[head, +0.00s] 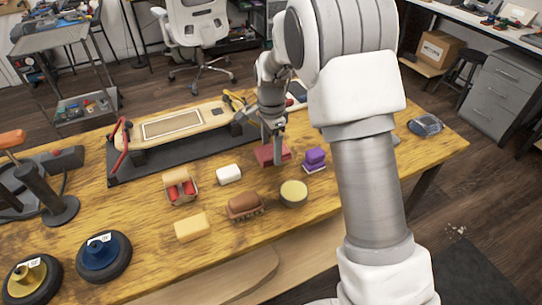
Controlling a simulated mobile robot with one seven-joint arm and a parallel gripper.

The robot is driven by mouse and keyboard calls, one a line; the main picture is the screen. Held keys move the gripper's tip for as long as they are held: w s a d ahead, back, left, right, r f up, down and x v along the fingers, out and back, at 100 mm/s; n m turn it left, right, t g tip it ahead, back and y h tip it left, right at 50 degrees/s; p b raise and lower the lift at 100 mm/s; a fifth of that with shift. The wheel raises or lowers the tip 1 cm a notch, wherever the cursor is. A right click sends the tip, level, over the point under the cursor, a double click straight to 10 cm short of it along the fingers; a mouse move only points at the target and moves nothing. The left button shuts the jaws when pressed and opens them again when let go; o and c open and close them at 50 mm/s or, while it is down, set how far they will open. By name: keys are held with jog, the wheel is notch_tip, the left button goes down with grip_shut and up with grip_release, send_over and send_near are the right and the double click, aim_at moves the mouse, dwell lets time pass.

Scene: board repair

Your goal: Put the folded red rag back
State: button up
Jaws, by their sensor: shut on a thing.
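The folded red rag (265,157) is a small dark red block in the head view, at the middle of the wooden table. My gripper (277,150) points down at it, with the fingers shut on it. The rag is at or just above the tabletop; I cannot tell whether it touches the wood. My wrist and fingers hide part of it.
A purple block (315,158) stands close to the right of the rag. A white block (229,174), a round tin (293,193) and a brown brush (244,205) lie in front. A skateboard deck (178,122) on a dark mat (124,172) lies behind to the left.

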jog(key=shift+f, duration=1.25)
jog(key=shift+f, duration=0.15)
jog(key=o, duration=1.2)
jog(key=shift+c, duration=0.2)
